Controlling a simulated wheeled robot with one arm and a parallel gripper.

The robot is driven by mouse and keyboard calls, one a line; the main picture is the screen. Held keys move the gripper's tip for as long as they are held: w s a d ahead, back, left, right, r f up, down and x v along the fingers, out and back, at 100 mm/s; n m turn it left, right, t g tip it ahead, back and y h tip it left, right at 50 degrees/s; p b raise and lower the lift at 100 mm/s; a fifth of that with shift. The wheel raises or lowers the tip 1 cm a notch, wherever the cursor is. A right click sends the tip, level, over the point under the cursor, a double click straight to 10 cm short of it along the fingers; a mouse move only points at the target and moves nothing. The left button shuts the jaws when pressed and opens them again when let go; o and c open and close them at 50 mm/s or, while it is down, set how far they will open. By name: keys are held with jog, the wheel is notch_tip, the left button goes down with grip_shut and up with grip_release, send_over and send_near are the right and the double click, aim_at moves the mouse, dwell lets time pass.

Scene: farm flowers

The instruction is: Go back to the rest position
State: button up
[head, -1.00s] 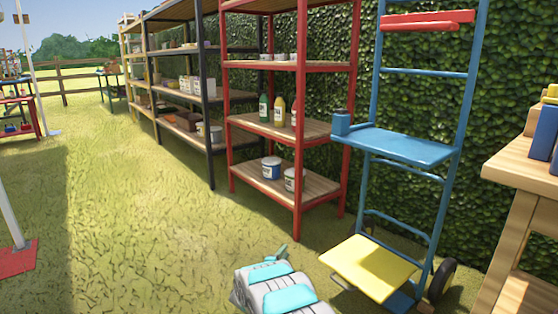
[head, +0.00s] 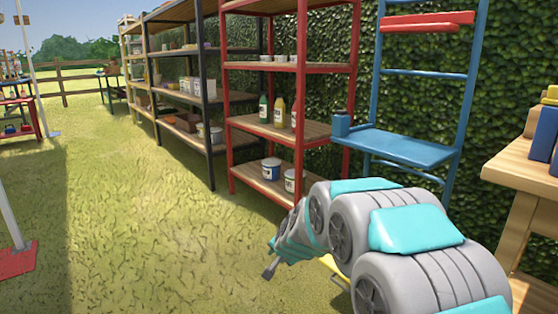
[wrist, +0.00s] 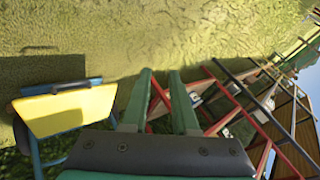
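My gripper (wrist: 160,72) shows in the wrist view with two green fingers apart. Nothing is between them except the distant red rack seen through the gap, so it is open and empty. In the head view the arm's far end is small and mostly hidden behind the arm links, over the grass.
A red rack (head: 298,150) with bottles and buckets stands behind the arm, with a dark rack (head: 208,130) farther left. A wooden table (head: 515,170) is at the right. The hand truck's yellow plate (wrist: 70,108) shows in the wrist view.

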jog(key=s+d+r+n+g+h, duration=0.1)
jog(key=s+d+n+g, duration=0.3)
jog(key=s, duration=1.2)
jog(key=s+d+r+n+g+h, duration=0.1)
jog(key=s+d+g, duration=0.2)
jog(key=s+d, duration=0.85)
jog(key=s+r+n+g+h, duration=0.1)
jog(key=s+n+g, duration=0.15)
jog(key=s, duration=1.85)
notch_tip(320, 180, up, 12)
jog(key=p, duration=1.2)
jog(key=shift+w+r, duration=0.25)
jog(key=shift+w, duration=0.05)
jog(key=shift+d, duration=0.1)
